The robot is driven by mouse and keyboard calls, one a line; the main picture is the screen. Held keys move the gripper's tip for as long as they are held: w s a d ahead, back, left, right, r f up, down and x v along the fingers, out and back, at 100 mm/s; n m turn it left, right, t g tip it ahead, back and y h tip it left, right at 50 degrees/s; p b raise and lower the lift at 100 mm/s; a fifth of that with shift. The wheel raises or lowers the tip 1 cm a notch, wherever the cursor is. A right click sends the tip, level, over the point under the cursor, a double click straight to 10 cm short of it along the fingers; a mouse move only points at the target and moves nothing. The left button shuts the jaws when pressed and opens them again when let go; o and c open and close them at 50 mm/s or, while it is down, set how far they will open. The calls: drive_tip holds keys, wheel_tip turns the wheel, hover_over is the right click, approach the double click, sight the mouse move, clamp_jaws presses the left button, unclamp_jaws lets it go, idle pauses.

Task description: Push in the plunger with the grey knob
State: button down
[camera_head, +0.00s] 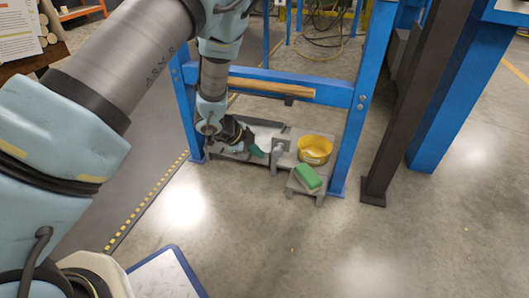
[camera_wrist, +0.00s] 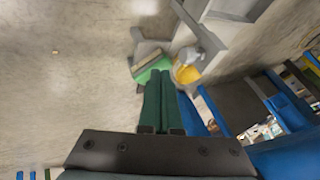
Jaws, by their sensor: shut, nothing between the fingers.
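A small light grey part that looks like the plunger's knob (camera_head: 279,148) shows in the head view, low on the grey fixture between the blue posts. I cannot make out its shaft or how far it stands out. My gripper (camera_head: 257,151) reaches down from the upper left and its teal fingertips are just left of this part; I cannot tell if they touch. In the wrist view my gripper's dark green fingers (camera_wrist: 160,77) lie together, shut and empty. The knob is not clearly seen there.
A blue frame (camera_head: 350,140) with a wooden bar (camera_head: 270,88) spans above. The floor in front is clear.

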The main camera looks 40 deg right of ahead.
drive_tip(key=v, duration=0.3)
drive_tip(key=shift+p, duration=0.4)
drive_tip(key=w+a+r+n+t+y+p, duration=0.2)
drive_tip(key=w+a+r+n+t, duration=0.1)
drive_tip(key=w+a+r+n, duration=0.55)
drive_tip(key=w+a+r+n+t+y+p, duration=0.1)
drive_tip(key=w+a+r+n+t+p, duration=0.2)
drive_tip(key=w+a+r, duration=0.6)
drive_tip(key=s+a+r+n+y, duration=0.2)
drive_tip(key=a+n, duration=0.2)
drive_tip(key=a, duration=0.5)
drive_tip(key=s+a+r+n+y, duration=0.25)
drive_tip(key=a+n, duration=0.25)
drive_tip(key=a, duration=0.4)
drive_tip(key=s+a+r+n+g+p, duration=0.3)
drive_tip(key=s+a+r+n, duration=0.3)
drive_tip(key=s+a, duration=0.35)
wheel_tip(320, 180, up, 38)
drive_tip(key=s+p, duration=0.1)
drive_tip(key=p, duration=3.6)
drive_tip(key=shift+d+g, duration=0.25)
drive_tip(key=shift+g, duration=0.05)
